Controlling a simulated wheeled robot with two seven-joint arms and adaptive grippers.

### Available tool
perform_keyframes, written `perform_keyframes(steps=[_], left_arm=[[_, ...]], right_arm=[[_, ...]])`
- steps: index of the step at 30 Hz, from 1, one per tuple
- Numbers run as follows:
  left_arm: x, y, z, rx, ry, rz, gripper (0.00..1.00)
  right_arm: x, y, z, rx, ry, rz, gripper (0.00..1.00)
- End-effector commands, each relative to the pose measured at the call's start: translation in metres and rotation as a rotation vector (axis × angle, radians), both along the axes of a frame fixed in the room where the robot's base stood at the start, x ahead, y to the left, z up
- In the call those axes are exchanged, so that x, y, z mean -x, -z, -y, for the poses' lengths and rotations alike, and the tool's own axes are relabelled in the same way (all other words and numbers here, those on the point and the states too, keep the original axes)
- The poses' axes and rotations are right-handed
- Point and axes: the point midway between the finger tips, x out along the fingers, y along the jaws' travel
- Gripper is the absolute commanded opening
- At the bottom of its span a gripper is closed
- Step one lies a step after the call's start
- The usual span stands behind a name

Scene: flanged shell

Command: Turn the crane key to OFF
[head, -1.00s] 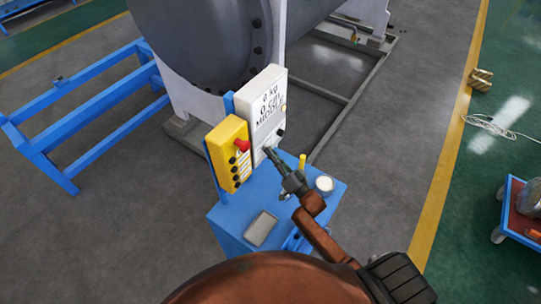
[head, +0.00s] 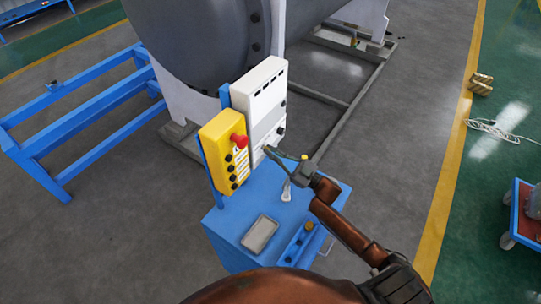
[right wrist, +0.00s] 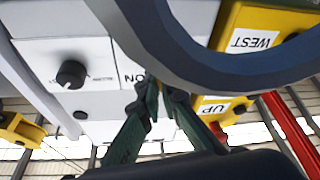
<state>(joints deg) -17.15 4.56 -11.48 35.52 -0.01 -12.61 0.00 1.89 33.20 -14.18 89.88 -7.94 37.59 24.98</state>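The white control box (head: 262,112) stands upright on the blue cabinet, its upper face showing no readout. In the right wrist view a black knob (right wrist: 72,73) sits on its panel, left of an upside-down "ON" label (right wrist: 133,72). My right gripper (head: 270,151) reaches the lower front of this box. In the right wrist view its dark green fingers (right wrist: 158,92) converge by that label. The fingertips and a curved blue-grey band cover the spot there, so I cannot make out the key or whether it is gripped. My left gripper is not in view.
A yellow pendant (head: 224,150) with a red button is beside the white box. The blue cabinet (head: 232,222) carries a grey tray (head: 260,234). A large grey shell (head: 190,40) stands behind, and a blue rail frame (head: 75,120) at left.

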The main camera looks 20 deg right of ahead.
Motion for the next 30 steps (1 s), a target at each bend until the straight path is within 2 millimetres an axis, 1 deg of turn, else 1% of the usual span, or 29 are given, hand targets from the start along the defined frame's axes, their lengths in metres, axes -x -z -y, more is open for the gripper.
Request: perform_keyframes(steps=[1, 6, 15, 22, 30], left_arm=[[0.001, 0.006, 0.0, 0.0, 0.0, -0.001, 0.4], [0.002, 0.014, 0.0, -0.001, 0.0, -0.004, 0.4], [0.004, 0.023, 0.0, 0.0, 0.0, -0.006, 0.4], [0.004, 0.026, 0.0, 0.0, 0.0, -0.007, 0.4], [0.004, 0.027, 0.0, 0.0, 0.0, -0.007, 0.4]], right_arm=[[-0.001, 0.003, 0.001, 0.04, 0.0, 0.021, 0.0], [-0.001, 0.002, 0.002, 0.168, 0.001, 0.095, 0.0], [-0.001, 0.0, 0.002, 0.332, 0.001, 0.193, 0.0], [-0.002, 0.0, 0.002, 0.396, 0.001, 0.23, 0.0], [-0.001, -0.001, 0.002, 0.416, 0.001, 0.241, 0.0]])
